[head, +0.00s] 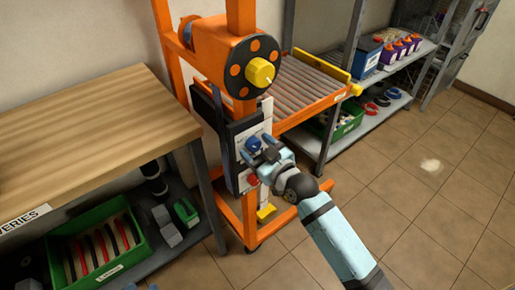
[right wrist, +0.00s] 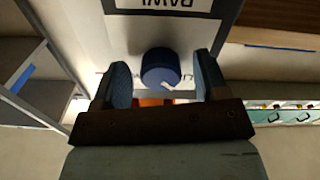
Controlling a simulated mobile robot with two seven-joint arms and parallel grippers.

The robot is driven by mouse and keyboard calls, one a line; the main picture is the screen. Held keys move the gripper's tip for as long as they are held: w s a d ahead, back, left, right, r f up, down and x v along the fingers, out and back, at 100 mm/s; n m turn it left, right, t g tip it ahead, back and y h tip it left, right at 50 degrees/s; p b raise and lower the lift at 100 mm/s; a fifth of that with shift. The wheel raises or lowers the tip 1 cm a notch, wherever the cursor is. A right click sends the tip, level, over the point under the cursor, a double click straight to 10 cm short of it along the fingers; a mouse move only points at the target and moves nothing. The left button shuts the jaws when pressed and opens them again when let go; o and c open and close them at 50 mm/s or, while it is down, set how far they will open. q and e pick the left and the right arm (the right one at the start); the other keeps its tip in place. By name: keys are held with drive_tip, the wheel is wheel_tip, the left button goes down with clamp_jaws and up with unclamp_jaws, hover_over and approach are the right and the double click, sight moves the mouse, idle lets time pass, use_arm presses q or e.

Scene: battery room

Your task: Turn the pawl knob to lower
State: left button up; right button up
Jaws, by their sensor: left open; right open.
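The blue round pawl knob (head: 253,144) sits on the white face of the control panel (head: 242,157) on the orange lift frame. In the right wrist view the knob (right wrist: 158,66) lies below an upside-down PAWL label (right wrist: 165,5), with a small white mark at its lower right edge. My right gripper (head: 258,153) is at the panel, open. In the right wrist view its fingers (right wrist: 160,80) stand on either side of the knob, with visible gaps. The lettering beside the knob is mostly hidden. My left gripper is not in view.
A red button (head: 252,180) is just below the knob. A roller deck (head: 303,90) and battery shelves (head: 375,98) stand right. A wooden bench (head: 90,130) stands left. The floor at right is clear.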

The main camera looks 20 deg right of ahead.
drive_tip(key=shift+c, duration=0.5)
drive_tip(key=c, duration=0.8)
